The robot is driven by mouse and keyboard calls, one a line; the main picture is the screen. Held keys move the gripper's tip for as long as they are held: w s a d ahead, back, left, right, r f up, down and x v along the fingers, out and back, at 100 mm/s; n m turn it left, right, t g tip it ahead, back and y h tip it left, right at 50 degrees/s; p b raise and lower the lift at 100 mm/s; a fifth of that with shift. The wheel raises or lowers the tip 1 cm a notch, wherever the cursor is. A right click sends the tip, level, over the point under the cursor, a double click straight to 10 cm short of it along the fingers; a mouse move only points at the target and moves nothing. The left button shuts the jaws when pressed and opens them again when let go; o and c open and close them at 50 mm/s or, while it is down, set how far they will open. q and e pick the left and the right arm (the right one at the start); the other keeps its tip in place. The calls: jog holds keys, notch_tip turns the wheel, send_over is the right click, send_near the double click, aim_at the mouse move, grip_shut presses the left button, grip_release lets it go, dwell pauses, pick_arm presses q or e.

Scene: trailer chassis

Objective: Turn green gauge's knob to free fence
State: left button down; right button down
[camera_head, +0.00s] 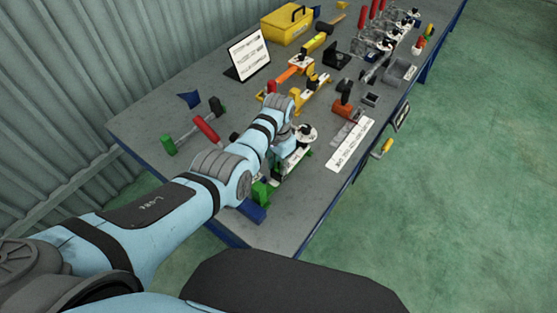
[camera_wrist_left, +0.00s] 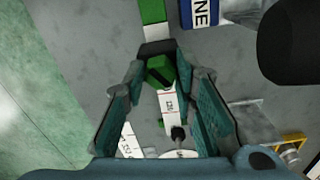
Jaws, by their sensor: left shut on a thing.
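The green gauge (camera_head: 262,192) stands near the front end of the workbench, partly hidden behind my left arm in the head view. My left gripper (camera_head: 277,172) is down at the gauge. In the left wrist view, the gripper's two fingers (camera_wrist_left: 162,85) close around a green knob (camera_wrist_left: 160,71) with a dark slot or bar on top. A white printed scale (camera_wrist_left: 173,106) runs from the knob between the fingers. I cannot make out the fence clearly. My right gripper is not in view.
The grey workbench (camera_head: 305,205) holds a red-and-green clamp-like tool (camera_head: 206,129), a black-framed sign (camera_head: 248,54), a yellow toolbox (camera_head: 287,24) and orange gauges (camera_head: 295,70). A white label strip (camera_head: 350,144) lies near the right edge. Green floor lies beyond that edge.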

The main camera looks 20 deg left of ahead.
aim_at(278, 165)
pick_arm(q)
jog(key=n, duration=0.5)
jog(key=shift+n+p, duration=0.3)
jog(key=shift+p, duration=0.1)
jog(key=n, duration=0.5)
jog(key=shift+f, duration=0.1)
jog(key=c, duration=1.3)
grip_release()
jog(key=shift+w+r, duration=0.15)
jog(key=shift+r, duration=0.4)
notch_tip(278, 165, up, 11)
